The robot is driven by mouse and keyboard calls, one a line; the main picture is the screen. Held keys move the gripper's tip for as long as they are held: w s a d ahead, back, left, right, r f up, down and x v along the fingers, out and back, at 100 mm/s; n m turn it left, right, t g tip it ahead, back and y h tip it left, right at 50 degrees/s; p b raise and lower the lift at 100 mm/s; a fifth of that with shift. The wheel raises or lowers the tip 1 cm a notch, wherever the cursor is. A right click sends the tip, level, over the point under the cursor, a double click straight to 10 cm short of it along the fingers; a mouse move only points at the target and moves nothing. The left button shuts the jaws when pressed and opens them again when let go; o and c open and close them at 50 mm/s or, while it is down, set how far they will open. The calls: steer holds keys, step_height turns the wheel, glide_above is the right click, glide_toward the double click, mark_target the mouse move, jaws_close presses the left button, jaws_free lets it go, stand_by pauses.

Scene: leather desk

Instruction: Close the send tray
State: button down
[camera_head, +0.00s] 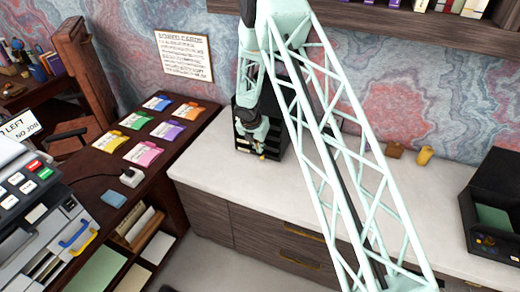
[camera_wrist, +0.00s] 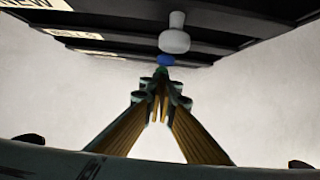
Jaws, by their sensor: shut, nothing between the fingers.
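A black stacked tray unit (camera_head: 275,140) stands on the white counter against the wall, partly hidden behind my arm. In the wrist view its dark tray fronts (camera_wrist: 115,28) cross the top, with pale labels (camera_wrist: 75,34) that are only partly readable. A pale grey knob (camera_wrist: 175,38) and a blue knob (camera_wrist: 166,60) stick out from the fronts. I cannot tell which tray is the send tray or how far it is out. My gripper (camera_wrist: 161,84) is shut and empty, its tips close below the blue knob; contact is unclear. It also shows before the trays in the head view (camera_head: 259,152).
The white counter (camera_head: 215,160) is clear left of the trays. An open black box (camera_head: 500,205) stands at its right end. Coloured cards (camera_head: 143,153) lie on the dark desk at left, beside a grey machine (camera_head: 35,220). A shelf (camera_head: 430,30) overhangs the back wall.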

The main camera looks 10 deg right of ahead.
steer(key=s+a+f+b+v, duration=0.1)
steer(key=s+v, duration=0.1)
steer(key=v, duration=0.9)
steer(key=shift+a, duration=0.2)
steer(key=shift+r, duration=0.15)
stand_by(0.6)
steer(key=shift+r, duration=0.1)
